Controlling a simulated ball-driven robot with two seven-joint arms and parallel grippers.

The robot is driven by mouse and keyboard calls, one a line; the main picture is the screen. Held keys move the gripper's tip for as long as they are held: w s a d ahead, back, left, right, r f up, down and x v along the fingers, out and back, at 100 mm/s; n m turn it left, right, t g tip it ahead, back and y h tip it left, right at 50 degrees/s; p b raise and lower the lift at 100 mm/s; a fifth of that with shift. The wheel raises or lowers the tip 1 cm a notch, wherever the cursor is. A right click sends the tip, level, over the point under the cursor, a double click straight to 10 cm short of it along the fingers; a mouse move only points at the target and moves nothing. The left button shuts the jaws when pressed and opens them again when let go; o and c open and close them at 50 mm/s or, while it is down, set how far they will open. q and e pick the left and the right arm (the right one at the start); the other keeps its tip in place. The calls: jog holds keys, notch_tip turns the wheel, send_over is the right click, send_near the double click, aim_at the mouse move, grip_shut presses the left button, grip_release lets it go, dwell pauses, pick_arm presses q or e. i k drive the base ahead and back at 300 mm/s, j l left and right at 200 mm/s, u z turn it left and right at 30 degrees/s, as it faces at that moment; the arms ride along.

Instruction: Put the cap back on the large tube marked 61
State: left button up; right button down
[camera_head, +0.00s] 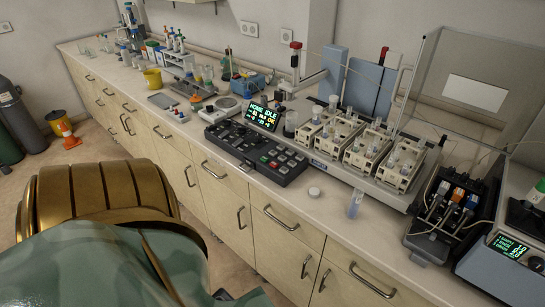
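A clear tube (355,204) stands upright near the front edge of the counter, in front of the instrument's tube racks. Its top looks open, and any number on it is too small to read. A round white cap (314,192) lies on the counter to the left of the tube, apart from it. Neither of my grippers can be made out in this view; large gold and camouflage-patterned parts of my own body fill the lower left.
A black control panel (256,151) lies left of the cap. Beige tube racks (367,151) stand behind the tube. A dark pump unit (440,215) is to the right. The counter (335,222) around the cap and tube is clear.

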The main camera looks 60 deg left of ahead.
aim_at(355, 203)
jog(key=u, duration=1.4)
jog(key=i+l+z, duration=0.15)
jog(key=i+l, duration=0.15)
jog(key=i+l+z, duration=0.15)
jog(key=i, duration=0.35)
jog(key=l, duration=0.1)
